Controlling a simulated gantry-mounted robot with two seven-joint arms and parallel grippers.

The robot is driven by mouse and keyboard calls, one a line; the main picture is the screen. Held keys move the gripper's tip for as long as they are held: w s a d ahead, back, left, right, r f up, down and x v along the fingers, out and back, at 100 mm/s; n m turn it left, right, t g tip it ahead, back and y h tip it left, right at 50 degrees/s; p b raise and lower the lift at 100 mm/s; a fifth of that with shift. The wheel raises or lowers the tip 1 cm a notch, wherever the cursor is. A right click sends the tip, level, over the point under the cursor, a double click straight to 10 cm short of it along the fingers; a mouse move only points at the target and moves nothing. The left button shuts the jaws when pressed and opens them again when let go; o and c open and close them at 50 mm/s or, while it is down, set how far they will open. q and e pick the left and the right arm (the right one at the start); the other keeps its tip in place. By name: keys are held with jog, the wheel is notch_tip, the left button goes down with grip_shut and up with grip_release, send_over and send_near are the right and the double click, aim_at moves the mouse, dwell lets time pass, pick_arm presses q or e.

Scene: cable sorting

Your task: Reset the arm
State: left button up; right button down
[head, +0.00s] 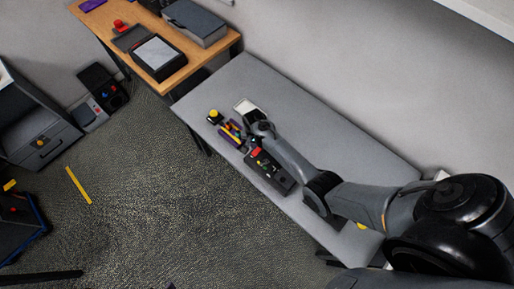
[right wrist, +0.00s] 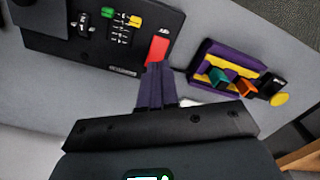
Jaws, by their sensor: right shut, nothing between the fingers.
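My right arm (head: 295,158) reaches in from the right over the grey table (head: 330,125) in the head view. My right gripper shows in the right wrist view (right wrist: 155,70), with its dark purple fingers shut together and nothing between them. The fingertips are at the lower edge of a red switch (right wrist: 158,47) on a black panel box (right wrist: 70,52); I cannot tell whether they touch it. The box also shows in the head view (head: 272,174), partly beside my arm. My left gripper is not in view.
A purple and yellow holder (right wrist: 205,72) with coloured connectors stands right of the box in the wrist view. A white device (head: 248,107) lies behind my gripper. The table's far right part is clear.

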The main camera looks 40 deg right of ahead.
dwell(0.3)
jog(key=s+a+r+n+t+p, duration=0.1)
jog(key=s+a+r+n+p, duration=0.1)
jog(key=s+r, duration=0.6)
jog(key=s+a+r+n+t+p, duration=0.1)
jog(key=s+a+r+n+p, duration=0.2)
jog(key=r, duration=0.9)
jog(key=s+a+r+n+t+p, duration=0.1)
jog(key=s+a+r+n+p, duration=0.2)
jog(key=s+a+r+n, duration=0.2)
jog(key=s+r+n, duration=0.3)
jog(key=s+r, duration=0.2)
jog(key=s, duration=0.2)
jog(key=shift+s+t, duration=0.3)
jog(key=shift+s, duration=0.05)
jog(key=shift+a, duration=0.1)
